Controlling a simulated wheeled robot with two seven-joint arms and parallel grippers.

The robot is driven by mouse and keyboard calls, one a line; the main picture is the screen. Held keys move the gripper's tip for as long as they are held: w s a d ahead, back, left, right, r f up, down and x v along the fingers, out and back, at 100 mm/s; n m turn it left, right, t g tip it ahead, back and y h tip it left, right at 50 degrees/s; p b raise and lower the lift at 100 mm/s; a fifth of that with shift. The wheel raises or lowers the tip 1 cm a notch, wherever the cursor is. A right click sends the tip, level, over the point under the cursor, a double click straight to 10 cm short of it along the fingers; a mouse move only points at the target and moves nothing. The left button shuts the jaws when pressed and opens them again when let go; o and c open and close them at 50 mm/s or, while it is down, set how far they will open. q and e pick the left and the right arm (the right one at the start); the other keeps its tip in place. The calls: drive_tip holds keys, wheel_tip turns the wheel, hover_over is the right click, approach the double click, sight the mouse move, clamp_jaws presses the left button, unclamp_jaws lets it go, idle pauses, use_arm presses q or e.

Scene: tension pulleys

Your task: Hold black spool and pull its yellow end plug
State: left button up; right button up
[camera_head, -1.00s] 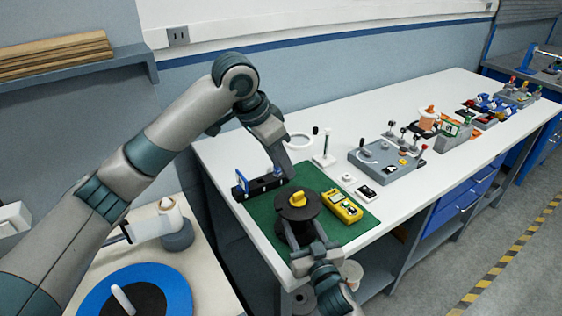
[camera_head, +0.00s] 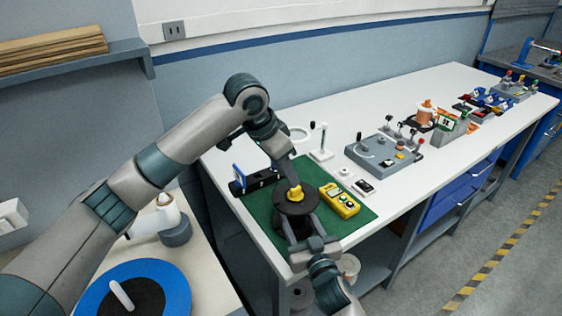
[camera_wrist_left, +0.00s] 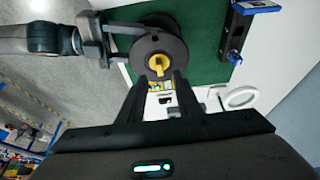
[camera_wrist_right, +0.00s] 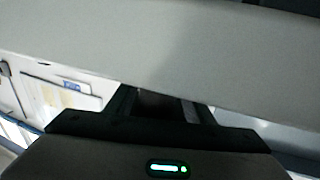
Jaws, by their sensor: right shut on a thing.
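The black spool (camera_head: 283,205) stands upright on the green mat (camera_head: 262,215), with the yellow end plug (camera_head: 295,194) on its top. My right gripper (camera_head: 299,226) is shut on the spool from the near side; the left wrist view also shows this grip at the edge of the spool (camera_wrist_left: 178,42). My left gripper (camera_head: 294,184) is just above and behind the plug. In the left wrist view its fingers (camera_wrist_left: 160,82) are apart, with the plug (camera_wrist_left: 158,66) just beyond the tips. In the right wrist view a grey surface hides most of the scene.
A yellow meter (camera_head: 340,200) lies on the mat right of the spool. A black and blue fixture (camera_head: 250,182) stands left of it. A grey control box (camera_head: 384,155) and a white stand (camera_head: 321,148) are farther back. The table's front edge is close to my right gripper.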

sight(295, 194)
use_arm(q)
drive_tip(key=shift+x, duration=3.15)
clamp_jaws()
